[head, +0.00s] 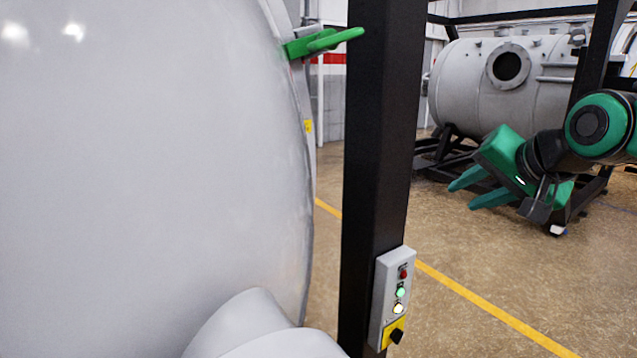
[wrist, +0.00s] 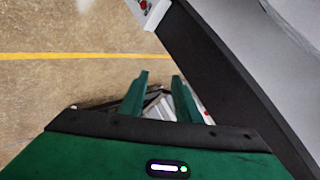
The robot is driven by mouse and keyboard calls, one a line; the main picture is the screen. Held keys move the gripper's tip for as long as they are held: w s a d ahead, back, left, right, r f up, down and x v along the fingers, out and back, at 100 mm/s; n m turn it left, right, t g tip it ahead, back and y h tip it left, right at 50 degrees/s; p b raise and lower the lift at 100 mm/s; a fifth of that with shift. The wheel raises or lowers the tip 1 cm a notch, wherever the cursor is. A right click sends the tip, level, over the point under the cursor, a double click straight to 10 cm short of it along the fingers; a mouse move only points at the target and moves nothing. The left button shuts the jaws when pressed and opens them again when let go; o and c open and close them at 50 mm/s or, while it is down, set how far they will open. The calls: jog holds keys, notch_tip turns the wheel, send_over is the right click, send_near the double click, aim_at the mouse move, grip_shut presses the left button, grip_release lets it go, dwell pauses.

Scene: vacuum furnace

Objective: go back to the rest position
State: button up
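My gripper (head: 468,193) is at the right of the head view, held in the air over the open floor. Its two green fingers are apart and point to the left, with nothing between them. In the wrist view my gripper (wrist: 158,80) also shows its two fingers spread and empty. The gripper is to the right of the black post and clear of it in the head view. Part of my arm runs off the right edge.
A large grey furnace vessel (head: 150,150) with a green handle (head: 325,41) fills the left. A black post (head: 375,150) carries a control box (head: 391,300) with a lit green button. Another grey vessel (head: 470,85) stands behind. A yellow line (head: 480,305) crosses the brown floor.

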jog(key=s+d+f+g+h, duration=0.2)
jog(key=s+d+f+g, duration=0.2)
jog(key=s+d+f, duration=0.7)
jog(key=s+d+f+g, duration=0.1)
jog(key=s+f+g, duration=0.2)
jog(key=s+f, duration=0.2)
jog(key=s+d+f+n+g, duration=0.1)
jog(key=s+f+g, duration=0.2)
jog(key=s+f, duration=0.3)
jog(key=s, duration=0.2)
jog(key=shift+s+d+y, duration=0.3)
jog(key=shift+y, duration=0.1)
jog(key=shift+r, duration=0.1)
jog(key=shift+w+f, duration=0.25)
jog(key=shift+w, duration=0.4)
